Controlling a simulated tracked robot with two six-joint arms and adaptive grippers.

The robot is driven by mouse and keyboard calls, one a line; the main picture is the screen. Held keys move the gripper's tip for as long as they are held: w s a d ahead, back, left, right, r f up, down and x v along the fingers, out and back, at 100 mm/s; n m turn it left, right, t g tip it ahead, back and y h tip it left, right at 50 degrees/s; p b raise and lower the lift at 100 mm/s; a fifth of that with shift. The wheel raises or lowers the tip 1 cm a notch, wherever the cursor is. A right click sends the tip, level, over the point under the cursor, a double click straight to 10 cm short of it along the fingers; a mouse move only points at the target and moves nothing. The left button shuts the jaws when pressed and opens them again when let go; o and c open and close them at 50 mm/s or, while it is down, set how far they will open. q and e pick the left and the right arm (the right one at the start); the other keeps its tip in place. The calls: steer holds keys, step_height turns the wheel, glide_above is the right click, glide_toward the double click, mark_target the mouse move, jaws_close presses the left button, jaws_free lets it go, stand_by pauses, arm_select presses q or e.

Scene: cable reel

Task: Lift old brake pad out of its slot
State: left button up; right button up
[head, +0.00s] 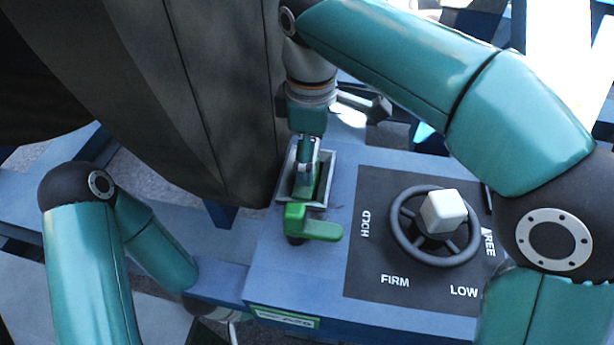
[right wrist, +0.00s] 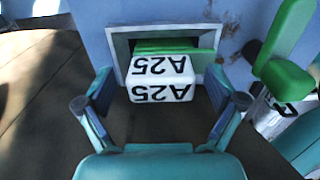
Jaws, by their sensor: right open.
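The brake pad (right wrist: 160,78) shows in the right wrist view as a white block marked A25, with a green strip behind it. It sits in a grey metal-framed slot (right wrist: 118,44). My right gripper (right wrist: 160,92) is open, with one finger on each side of the white block and a gap on both sides. In the head view my right gripper (head: 306,160) points down over the slot (head: 323,184) and hides most of the pad; some green shows inside the frame. My left arm is at the left; its gripper is out of sight.
A green lever (head: 312,227) stands just in front of the slot and also shows in the right wrist view (right wrist: 285,78). A handwheel (head: 434,252) with a white knob is on the dark panel at the right. A large dark drum (head: 190,90) rises close to the slot's left.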

jaws_close()
stand_by(0.3)
steer(key=shift+r, duration=0.1)
